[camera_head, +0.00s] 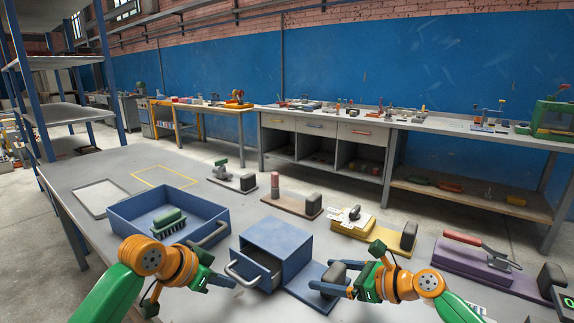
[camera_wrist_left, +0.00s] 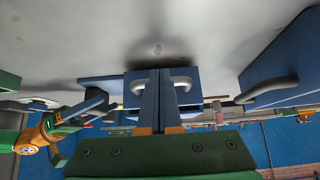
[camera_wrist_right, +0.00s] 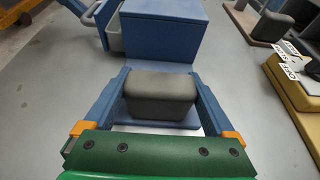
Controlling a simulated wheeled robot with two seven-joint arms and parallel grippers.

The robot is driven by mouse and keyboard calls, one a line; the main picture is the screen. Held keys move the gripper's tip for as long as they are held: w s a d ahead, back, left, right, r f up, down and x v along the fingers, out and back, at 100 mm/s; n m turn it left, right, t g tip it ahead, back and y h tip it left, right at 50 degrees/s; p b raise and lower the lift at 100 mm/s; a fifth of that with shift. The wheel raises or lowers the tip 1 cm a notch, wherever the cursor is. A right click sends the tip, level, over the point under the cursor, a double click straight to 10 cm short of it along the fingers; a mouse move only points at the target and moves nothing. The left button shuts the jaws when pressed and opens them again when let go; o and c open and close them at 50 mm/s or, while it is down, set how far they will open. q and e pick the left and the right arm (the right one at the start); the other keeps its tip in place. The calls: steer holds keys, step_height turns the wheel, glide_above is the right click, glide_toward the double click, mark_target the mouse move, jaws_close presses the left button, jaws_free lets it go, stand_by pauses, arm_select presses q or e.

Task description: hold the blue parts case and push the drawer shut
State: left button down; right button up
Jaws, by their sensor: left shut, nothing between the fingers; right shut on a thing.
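The blue parts case (camera_head: 279,238) stands on the table with its drawer (camera_head: 258,272) partly pulled out toward my left gripper. The drawer has a grey loop handle (camera_head: 236,271), also seen in the left wrist view (camera_wrist_left: 183,84). My left gripper (camera_head: 231,281) is shut and empty, its fingertips close to the drawer front; I cannot tell if they touch. My right gripper (camera_wrist_right: 160,85) is shut on the dark grey block (camera_wrist_right: 160,95), which stands on the blue plate joined to the case. The fingers sit on both sides of the block.
A blue open tray (camera_head: 125,211) with a green brush (camera_head: 167,222) lies left of the case. A yellow fixture (camera_head: 354,224) and a purple fixture (camera_head: 470,262) stand to the right. A brown board with a pink cylinder (camera_head: 275,186) stands behind.

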mark_target(248, 264)
arm_select(q)
steer(key=shift+w+d, duration=0.5)
steer(key=shift+w, duration=0.15)
steer(key=shift+w+d, duration=0.7)
steer(key=shift+w, duration=0.2)
arm_select(e)
steer(key=shift+a, duration=0.1)
arm_select(q)
steer(key=shift+w+d+r, duration=0.15)
steer(key=shift+w+d, duration=0.65)
steer(key=shift+w, duration=0.05)
arm_select(e)
steer(key=shift+o, duration=0.2)
steer(key=shift+s+a+f, duration=0.1)
steer(key=shift+s, duration=0.05)
